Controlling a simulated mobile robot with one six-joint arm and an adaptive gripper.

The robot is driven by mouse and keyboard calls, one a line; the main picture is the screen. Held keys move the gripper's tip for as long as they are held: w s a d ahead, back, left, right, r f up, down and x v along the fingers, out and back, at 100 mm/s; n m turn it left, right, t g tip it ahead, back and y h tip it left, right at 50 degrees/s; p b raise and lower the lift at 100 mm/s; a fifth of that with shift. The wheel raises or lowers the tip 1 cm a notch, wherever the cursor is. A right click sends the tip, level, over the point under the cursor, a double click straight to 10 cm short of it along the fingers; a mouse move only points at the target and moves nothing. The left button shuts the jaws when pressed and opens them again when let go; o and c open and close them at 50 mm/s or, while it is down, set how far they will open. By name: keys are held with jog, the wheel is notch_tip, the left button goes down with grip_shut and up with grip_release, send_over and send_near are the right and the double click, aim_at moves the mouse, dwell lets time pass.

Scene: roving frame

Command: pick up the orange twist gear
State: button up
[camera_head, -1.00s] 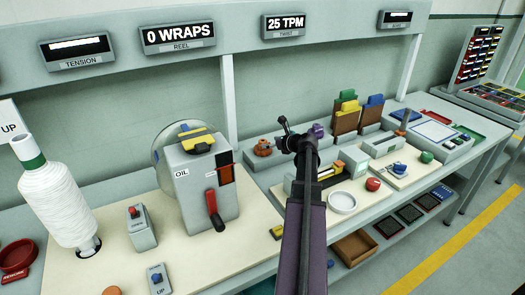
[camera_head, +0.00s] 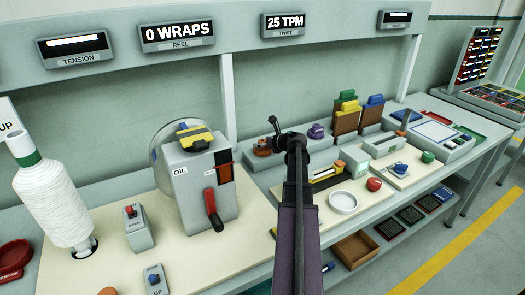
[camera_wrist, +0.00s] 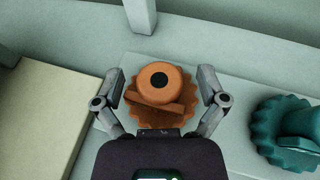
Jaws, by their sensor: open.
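The orange twist gear (camera_wrist: 160,80) shows in the middle of the wrist view, a toothed disc with a round, dark-centred hub and a crossbar. It sits on a pale grey surface. In the head view the orange gear (camera_head: 262,150) is small and stands on the bench left of my wrist. My gripper (camera_wrist: 160,88) is open, with one finger on each side of the gear as seen from above. I cannot tell how far the fingertips are above it. In the head view my gripper (camera_head: 275,133) is over the gear's right side, partly hidden by my wrist.
A teal gear (camera_wrist: 285,130) lies right of the orange one in the wrist view. A purple gear (camera_head: 316,131) stands right of my wrist in the head view. The grey reel machine (camera_head: 200,180) stands to the left. A back wall rises behind the gears.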

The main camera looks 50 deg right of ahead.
aim_at(262, 140)
dwell(0.4)
jog(key=c, duration=1.2)
jog(key=shift+r, duration=0.2)
notch_tip(262, 140, up, 3)
jog(key=p, duration=0.3)
jog(key=s, duration=0.5)
jog(key=s+r+p, duration=0.1)
jog(key=s, duration=0.4)
jog(key=s+p, duration=0.1)
jog(key=s, duration=0.5)
jog(key=shift+d+r, duration=0.3)
jog(key=shift+d, duration=0.1)
